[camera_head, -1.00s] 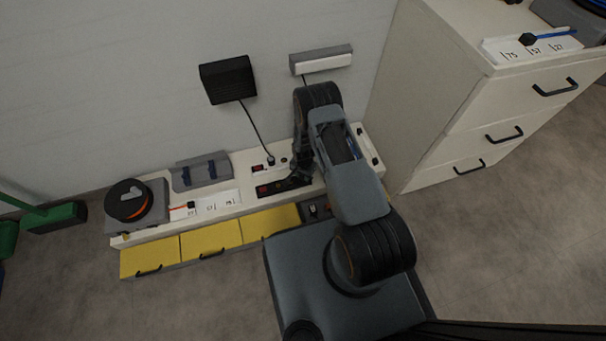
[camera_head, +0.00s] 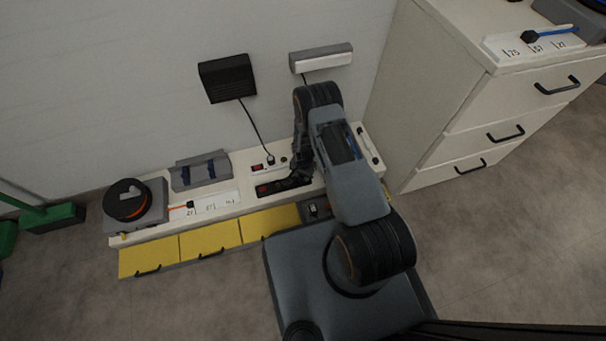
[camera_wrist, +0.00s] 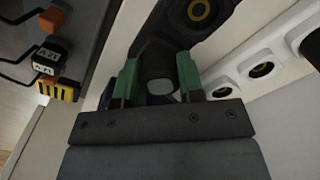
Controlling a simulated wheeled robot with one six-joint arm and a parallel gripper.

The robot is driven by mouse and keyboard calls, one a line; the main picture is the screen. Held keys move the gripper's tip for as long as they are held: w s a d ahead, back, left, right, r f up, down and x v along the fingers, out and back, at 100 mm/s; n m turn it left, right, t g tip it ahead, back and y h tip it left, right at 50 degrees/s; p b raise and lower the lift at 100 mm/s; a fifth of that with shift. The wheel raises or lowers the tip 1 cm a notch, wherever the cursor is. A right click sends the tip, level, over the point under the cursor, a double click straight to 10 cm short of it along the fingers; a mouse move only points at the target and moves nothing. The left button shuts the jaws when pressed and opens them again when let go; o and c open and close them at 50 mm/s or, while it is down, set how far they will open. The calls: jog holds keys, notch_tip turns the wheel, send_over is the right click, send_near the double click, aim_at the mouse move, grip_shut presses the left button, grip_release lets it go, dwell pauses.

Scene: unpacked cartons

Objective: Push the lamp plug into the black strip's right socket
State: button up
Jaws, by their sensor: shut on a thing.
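My gripper (camera_wrist: 158,80) has green fingers, shut on a dark plug (camera_wrist: 157,62) in the wrist view. The black strip (camera_wrist: 178,30) lies just beyond the plug, with one yellow-ringed socket (camera_wrist: 199,11) uncovered. The plug overlaps the near end of the strip; I cannot tell whether its pins are in a socket. In the head view, my gripper (camera_head: 299,173) is low over the right end of the black strip (camera_head: 276,188) and hides that end. The lamp (camera_head: 322,60) is on the wall, with its cord running down behind my arm.
A white strip (camera_head: 257,168) lies behind the black one; its sockets (camera_wrist: 261,70) show close at right in the wrist view. A black wall box (camera_head: 228,79) has a cord plugged in there. A grey tray with connectors (camera_wrist: 52,60) is at left. A drawer cabinet (camera_head: 440,110) stands right.

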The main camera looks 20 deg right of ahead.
jog(key=o, duration=1.2)
jog(key=shift+r, duration=0.1)
notch_tip(320, 180, up, 14)
jog(key=p, duration=0.5)
jog(key=shift+p, duration=0.3)
notch_tip(320, 180, up, 42)
jog(key=s+n+t+p, duration=0.2)
jog(key=n+p, duration=0.2)
jog(key=p, duration=1.2)
jog(key=s+r+n+p, duration=0.1)
jog(key=s+r+p, duration=0.4)
jog(key=r, duration=0.5)
jog(key=s+r+n+t+p, duration=0.1)
jog(key=s+r+p, duration=0.4)
jog(key=r, duration=0.5)
jog(key=s+r+n+p, duration=0.3)
jog(key=s+r+p, duration=0.2)
jog(key=r, duration=0.4)
jog(key=shift+s+r+t, duration=0.3)
jog(key=shift+s+r, duration=0.05)
jog(key=shift+r, duration=0.05)
